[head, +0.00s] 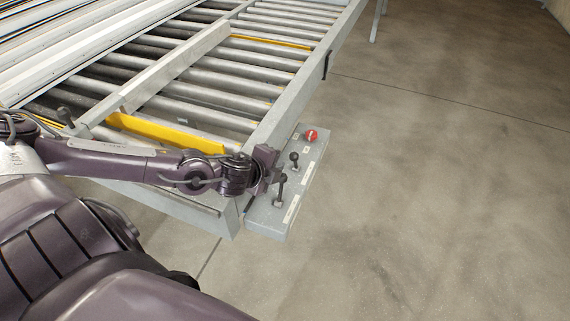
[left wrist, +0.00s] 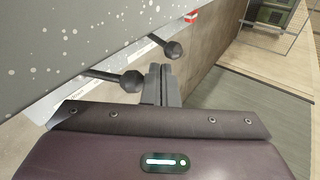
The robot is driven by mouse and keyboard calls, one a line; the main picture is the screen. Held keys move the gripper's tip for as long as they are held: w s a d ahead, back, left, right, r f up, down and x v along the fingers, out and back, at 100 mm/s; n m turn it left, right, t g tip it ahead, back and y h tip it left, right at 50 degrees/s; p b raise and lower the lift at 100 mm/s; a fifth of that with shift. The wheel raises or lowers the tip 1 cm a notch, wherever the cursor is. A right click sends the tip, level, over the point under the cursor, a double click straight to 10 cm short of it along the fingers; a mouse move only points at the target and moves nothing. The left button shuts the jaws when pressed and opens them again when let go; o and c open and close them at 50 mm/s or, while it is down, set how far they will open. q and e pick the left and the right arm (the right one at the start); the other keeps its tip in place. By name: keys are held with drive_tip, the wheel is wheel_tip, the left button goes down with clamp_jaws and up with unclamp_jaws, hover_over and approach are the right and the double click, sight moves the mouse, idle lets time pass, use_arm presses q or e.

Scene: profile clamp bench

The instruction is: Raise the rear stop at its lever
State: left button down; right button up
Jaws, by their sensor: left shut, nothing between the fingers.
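A grey control box (head: 262,220) on the bench's right side carries two black ball-topped levers. The nearer lever (head: 280,190) and the farther lever (head: 294,160) both stand up from it. They also show in the left wrist view, nearer (left wrist: 131,81) and farther (left wrist: 172,50). The labels are too small to read, so I cannot tell which lever works the rear stop. My left gripper (head: 277,177) is shut and empty; in the left wrist view its fingertips (left wrist: 161,70) are close beside the nearer lever's ball. Yellow bars show among the rollers, near (head: 165,132) and far (head: 270,42).
The concrete floor to the right is clear.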

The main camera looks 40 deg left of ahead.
sight(295, 163)
use_arm(q)
drive_tip(key=shift+x, duration=2.4)
drive_tip(key=shift+w, duration=0.1)
